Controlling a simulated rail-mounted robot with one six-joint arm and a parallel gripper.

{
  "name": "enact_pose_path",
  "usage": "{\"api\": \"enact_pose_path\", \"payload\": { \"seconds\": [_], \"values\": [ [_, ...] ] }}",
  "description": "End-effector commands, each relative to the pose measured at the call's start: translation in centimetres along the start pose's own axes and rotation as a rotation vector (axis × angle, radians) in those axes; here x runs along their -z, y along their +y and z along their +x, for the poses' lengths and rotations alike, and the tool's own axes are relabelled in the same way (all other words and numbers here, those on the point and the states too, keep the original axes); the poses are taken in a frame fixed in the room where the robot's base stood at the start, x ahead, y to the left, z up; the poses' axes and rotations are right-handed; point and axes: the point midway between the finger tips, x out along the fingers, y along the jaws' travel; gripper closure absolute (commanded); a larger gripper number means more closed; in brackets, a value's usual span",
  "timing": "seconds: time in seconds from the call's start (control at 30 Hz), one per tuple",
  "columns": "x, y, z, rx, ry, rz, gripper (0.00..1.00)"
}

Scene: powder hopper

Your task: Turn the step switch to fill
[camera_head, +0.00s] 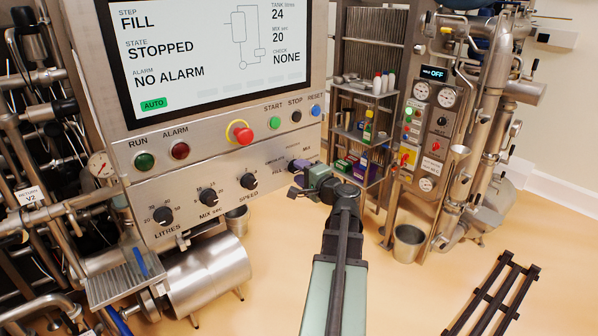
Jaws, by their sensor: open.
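The control panel (185,200) stands at left centre, with a large screen (200,50) above it. The screen reads step FILL, state STOPPED, alarm NO ALARM, with a green AUTO tag. The step switch (293,166) is a dark knob at the panel's right end, among small labels including FILL and MIX. My gripper reaches in from the bottom, and its open fingers (299,180) are close beside the switch. The gripper partly hides the switch, so I cannot tell its pointer direction or whether the fingers touch it.
Three black knobs for litres, mix seconds and speed (249,181) sit left of the switch. Above are a red emergency button (240,132) and START, STOP and RESET buttons. A shelf rack (365,85) and a gauge panel (425,140) stand at right. The floor (430,300) is mostly clear.

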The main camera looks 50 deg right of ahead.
Motion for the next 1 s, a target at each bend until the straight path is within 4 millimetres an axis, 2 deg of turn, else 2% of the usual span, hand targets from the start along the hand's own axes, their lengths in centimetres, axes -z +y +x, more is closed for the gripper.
{"api": "enact_pose_path", "payload": {
  "seconds": [0.2,0.3,0.4,0.5,0.9,1.0],
  "values": [
    [-0.2,0.0,-5.6,0.000,0.005,0.000,0.57],
    [-0.2,0.0,-7.8,0.000,0.004,0.000,0.57],
    [-0.1,0.0,-9.2,0.000,0.002,0.000,0.57],
    [-0.1,0.0,-9.7,0.000,0.001,-0.001,0.57],
    [-0.2,0.0,-9.7,0.000,-0.007,0.000,0.57],
    [-0.9,1.2,-9.7,-0.070,-0.053,-0.036,0.57]
  ]
}}
